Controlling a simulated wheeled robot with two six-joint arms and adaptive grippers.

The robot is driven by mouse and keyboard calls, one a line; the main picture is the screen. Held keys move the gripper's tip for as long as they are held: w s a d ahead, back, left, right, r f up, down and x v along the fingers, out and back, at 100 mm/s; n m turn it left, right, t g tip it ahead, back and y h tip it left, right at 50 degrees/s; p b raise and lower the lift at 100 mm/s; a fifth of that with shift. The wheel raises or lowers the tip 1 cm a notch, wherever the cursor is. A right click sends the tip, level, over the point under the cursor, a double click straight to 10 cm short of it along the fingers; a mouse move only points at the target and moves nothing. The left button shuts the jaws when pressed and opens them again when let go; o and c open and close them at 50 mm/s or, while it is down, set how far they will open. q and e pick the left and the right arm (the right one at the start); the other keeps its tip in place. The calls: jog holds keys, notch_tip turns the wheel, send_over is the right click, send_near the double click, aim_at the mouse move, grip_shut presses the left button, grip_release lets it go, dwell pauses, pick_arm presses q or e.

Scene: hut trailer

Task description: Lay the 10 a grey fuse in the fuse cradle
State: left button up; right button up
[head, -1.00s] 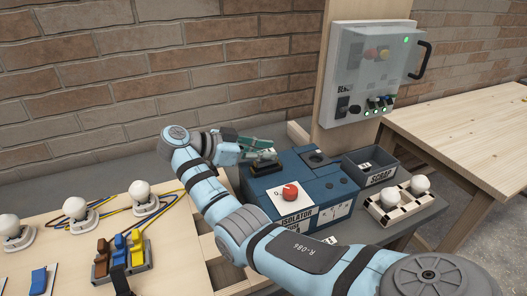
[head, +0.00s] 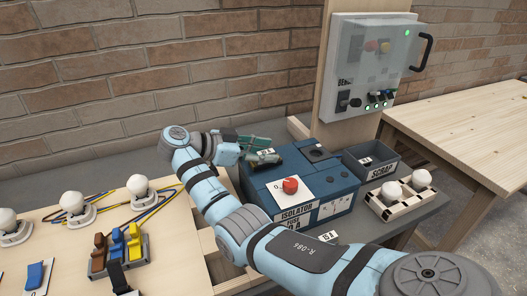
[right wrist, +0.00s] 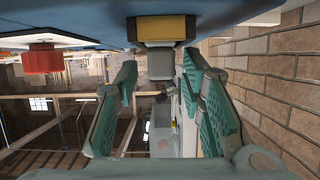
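My right gripper (head: 262,146) is at the back left of the blue isolator box (head: 338,196), low over its top. In the right wrist view its teal fingers (right wrist: 160,112) stand wide apart. A small grey block (right wrist: 161,64) with a yellowish band (right wrist: 160,28) lies against the box between the finger tips, with gaps on both sides. I cannot tell if the block is the fuse or part of the fuse cradle. In the head view the gripper covers most of this spot; a small white label shows there. My left gripper is not in view.
A red rotary knob (head: 290,186) stands on the box front. A grey scrap bin (head: 389,169) and a checkered lamp holder (head: 398,204) are to the right. A clear-covered panel (head: 368,70) stands behind. Bulbs and a terminal block (head: 118,254) are on the left board.

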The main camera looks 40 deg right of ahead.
aim_at(264, 152)
jog(key=shift+w+d, duration=0.1)
jog(key=shift+w, duration=0.05)
notch_tip(264, 152, up, 9)
jog(key=p, duration=0.8)
jog(key=shift+f, duration=0.4)
jog(key=shift+f, duration=0.1)
